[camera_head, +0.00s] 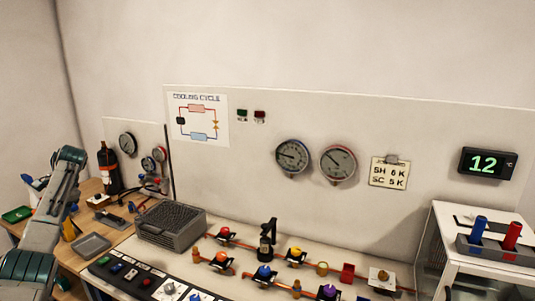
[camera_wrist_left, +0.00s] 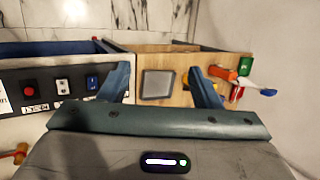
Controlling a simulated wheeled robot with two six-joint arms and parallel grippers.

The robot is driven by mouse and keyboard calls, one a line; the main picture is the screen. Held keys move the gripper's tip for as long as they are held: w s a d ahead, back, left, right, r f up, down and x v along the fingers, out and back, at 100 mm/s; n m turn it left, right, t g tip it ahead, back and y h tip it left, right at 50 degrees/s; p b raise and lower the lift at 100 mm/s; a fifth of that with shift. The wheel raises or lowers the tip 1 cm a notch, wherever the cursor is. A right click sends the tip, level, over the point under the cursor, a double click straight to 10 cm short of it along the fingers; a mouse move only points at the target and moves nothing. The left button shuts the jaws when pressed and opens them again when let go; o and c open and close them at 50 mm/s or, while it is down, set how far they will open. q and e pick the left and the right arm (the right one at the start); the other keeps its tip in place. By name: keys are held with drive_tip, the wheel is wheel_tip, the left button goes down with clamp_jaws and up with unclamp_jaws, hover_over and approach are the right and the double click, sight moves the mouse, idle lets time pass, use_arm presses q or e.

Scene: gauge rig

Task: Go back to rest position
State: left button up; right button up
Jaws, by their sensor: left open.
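My left gripper (camera_wrist_left: 160,88) is open and empty in the left wrist view, its two blue-grey fingers spread wide. Between the fingertips, beyond them, a small grey tray (camera_wrist_left: 158,84) lies on the wooden bench top (camera_wrist_left: 183,63). The tray looks empty. In the head view my left arm (camera_head: 55,205) comes in at the left edge, bent over the left end of the bench; its fingers cannot be made out there. My right gripper and arm are not in view.
The control panel (camera_head: 145,282), a grey mesh box (camera_head: 172,226) and coloured valves on pipes (camera_head: 264,273) line the bench. A black bottle (camera_head: 109,168) stands at the back left. A white stand (camera_head: 480,215) with blue and red cylinders is at right. The air before the wall board is free.

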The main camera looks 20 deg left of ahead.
use_arm(q)
drive_tip(key=s+a+f+m+t+y, duration=0.15)
drive_tip(key=s+a+f, duration=0.3)
drive_tip(key=f, duration=0.75)
drive_tip(key=s+a+f+y, duration=0.3)
drive_tip(key=s+f, duration=0.2)
drive_tip(key=f, duration=0.8)
drive_tip(key=s+f+m+t, duration=0.1)
drive_tip(key=s+f+t, duration=0.1)
drive_tip(key=s+f, duration=0.75)
drive_tip(key=s+f+m+t, duration=0.2)
drive_tip(key=s+f, duration=0.4)
drive_tip(key=s, duration=0.6)
drive_tip(key=s+d+f+n+g+h, duration=0.1)
drive_tip(key=s+d+f+h, duration=0.25)
drive_tip(key=d+f, duration=1.05)
drive_tip(key=s+d+f+n+h, duration=0.15)
drive_tip(key=s+d+f, duration=0.35)
drive_tip(key=d+f, duration=0.9)
drive_tip(key=s+d+f+n+h, duration=0.15)
drive_tip(key=d+f, duration=0.25)
drive_tip(key=d, duration=1.5)
drive_tip(key=s+d+f+h, duration=0.1)
drive_tip(key=d+f+h, duration=0.25)
drive_tip(key=d, duration=1.55)
wheel_tip(320, 180, down, 7)
drive_tip(key=a+b, duration=0.1)
drive_tip(key=b, duration=0.6)
drive_tip(key=shift+a+g, duration=0.15)
drive_tip(key=shift+g, duration=0.2)
